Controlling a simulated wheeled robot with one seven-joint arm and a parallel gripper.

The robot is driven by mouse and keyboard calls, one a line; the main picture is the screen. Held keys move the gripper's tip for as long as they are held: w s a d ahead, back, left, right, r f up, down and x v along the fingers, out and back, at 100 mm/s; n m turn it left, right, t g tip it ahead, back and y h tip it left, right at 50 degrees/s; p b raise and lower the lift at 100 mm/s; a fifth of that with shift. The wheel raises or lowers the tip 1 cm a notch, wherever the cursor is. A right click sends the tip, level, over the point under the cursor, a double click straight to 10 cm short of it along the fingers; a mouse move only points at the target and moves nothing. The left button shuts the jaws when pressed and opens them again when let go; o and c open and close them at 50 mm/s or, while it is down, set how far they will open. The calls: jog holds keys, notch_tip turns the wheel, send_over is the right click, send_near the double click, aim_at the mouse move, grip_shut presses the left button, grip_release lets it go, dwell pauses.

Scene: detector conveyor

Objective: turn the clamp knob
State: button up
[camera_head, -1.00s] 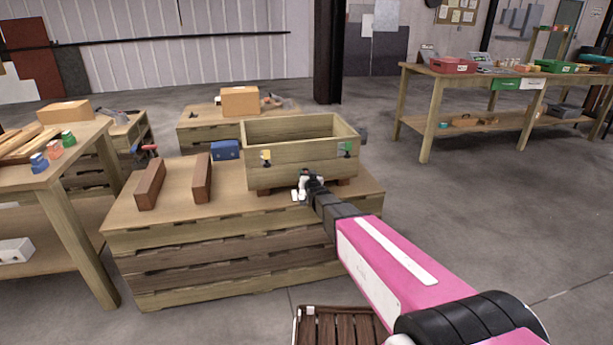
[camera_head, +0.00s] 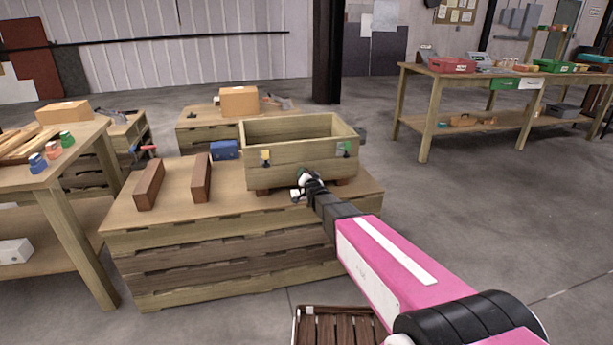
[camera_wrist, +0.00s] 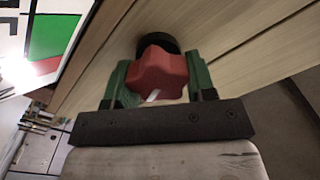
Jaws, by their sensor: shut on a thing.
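The clamp knob (camera_wrist: 158,75) is a red, lobed knob with a white mark on its rim, mounted on a black collar (camera_wrist: 157,43) on a wooden wall. In the wrist view my gripper (camera_wrist: 158,82) has its two green fingers on either side of the knob, shut on it. In the head view my gripper (camera_head: 298,190) is at the lower front of the wooden box (camera_head: 300,172). The knob is hidden there behind my gripper.
The box stands on a crate-like wooden table (camera_head: 210,240). Two brown blocks (camera_head: 149,186) (camera_head: 201,178) and a blue case (camera_head: 225,150) lie left of it. A yellow-and-black fitting (camera_head: 265,157) and a green one (camera_head: 346,148) sit on the box front. Open floor lies to the right.

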jog(key=o, duration=0.9)
jog(key=shift+s, duration=0.1)
jog(key=v, duration=1)
jog(key=shift+s+d, duration=0.1)
jog(key=shift+s, duration=0.25)
